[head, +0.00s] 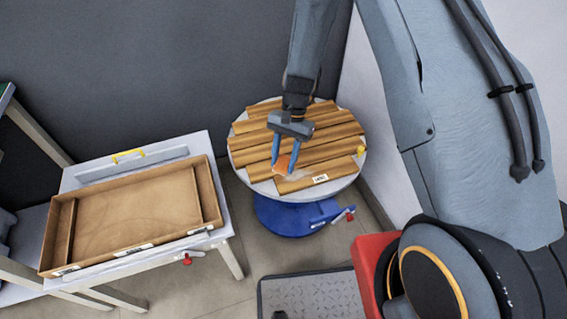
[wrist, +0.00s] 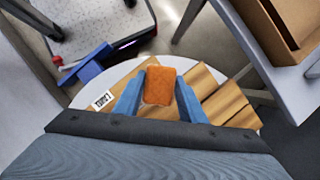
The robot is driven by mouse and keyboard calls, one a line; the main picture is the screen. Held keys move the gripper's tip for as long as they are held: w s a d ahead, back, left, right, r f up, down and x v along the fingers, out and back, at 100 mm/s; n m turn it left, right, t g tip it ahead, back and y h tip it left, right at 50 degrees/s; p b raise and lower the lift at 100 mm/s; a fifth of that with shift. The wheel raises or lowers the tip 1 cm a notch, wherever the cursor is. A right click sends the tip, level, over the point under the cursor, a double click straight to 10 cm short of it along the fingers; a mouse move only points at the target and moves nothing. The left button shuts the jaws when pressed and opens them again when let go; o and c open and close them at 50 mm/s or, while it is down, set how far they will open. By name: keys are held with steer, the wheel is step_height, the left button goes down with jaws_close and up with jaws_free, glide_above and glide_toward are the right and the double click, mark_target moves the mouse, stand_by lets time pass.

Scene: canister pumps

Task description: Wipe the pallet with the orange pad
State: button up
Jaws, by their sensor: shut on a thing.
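The pallet (head: 334,134) is a set of light wooden slats lying on a round white table; its slats also show in the wrist view (wrist: 226,101). The orange pad (wrist: 159,86) sits between the two blue fingers of my gripper (wrist: 156,100). In the head view, my gripper (head: 269,167) points down over the near part of the pallet, and the orange pad (head: 282,164) shows at its fingertips. My gripper is shut on the pad. The pad is at or just above the slats; I cannot tell if it touches.
A blue base (head: 285,217) with a red-tipped handle carries the round table (head: 340,182). A shallow brown tray (head: 135,208) stands on a white table at left. A grey wall stands behind.

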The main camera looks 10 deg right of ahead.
steer(key=shift+r+p, duration=0.65)
steer(key=shift+r, duration=0.55)
